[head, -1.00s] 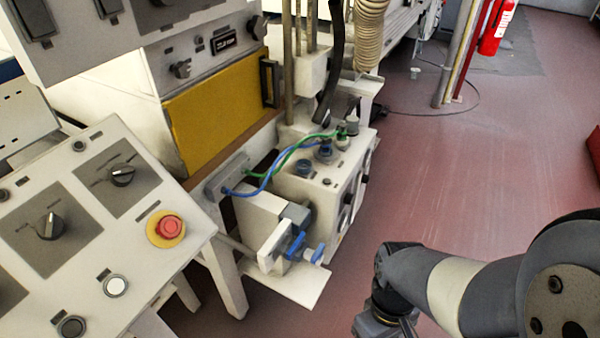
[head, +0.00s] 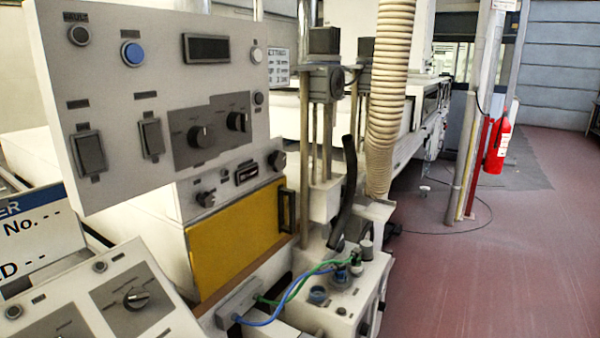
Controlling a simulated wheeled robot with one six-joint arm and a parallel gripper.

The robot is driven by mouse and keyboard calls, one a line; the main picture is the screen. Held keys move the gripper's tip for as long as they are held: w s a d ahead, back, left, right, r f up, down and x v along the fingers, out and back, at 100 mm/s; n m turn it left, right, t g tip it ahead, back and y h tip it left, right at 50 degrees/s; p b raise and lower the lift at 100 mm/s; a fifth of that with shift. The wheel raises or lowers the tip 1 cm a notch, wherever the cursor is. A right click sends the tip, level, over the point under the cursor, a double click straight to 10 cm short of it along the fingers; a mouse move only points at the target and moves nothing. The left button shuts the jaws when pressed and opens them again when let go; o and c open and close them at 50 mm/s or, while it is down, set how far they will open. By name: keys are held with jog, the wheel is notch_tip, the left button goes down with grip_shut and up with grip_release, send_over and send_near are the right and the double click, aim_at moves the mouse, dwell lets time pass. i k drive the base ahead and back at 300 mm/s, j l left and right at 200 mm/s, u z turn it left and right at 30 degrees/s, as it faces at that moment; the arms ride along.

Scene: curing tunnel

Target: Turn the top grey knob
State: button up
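Several dark grey knobs show in the head view. On the upright upper panel (head: 120,190), a left knob (head: 200,136) and a right, slightly higher knob (head: 237,121) sit side by side on a grey plate. Below the panel, the machine face carries another knob (head: 206,198) at left and one (head: 277,160) at right. A grey selector knob (head: 136,298) is on the sloped console at lower left. Which one is the top grey knob I cannot tell for certain; the right panel knob is highest. My gripper is not in view.
The upper panel also has a blue button (head: 132,53), a dark display (head: 207,47) and two rocker switches (head: 88,152). A yellow door (head: 235,238) is below. A ribbed hose (head: 388,100) hangs at centre. Red floor (head: 500,260) at right is clear.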

aim_at(366, 246)
jog(key=i+l+u, duration=0.15)
jog(key=i+l, duration=0.55)
jog(key=i, duration=0.1)
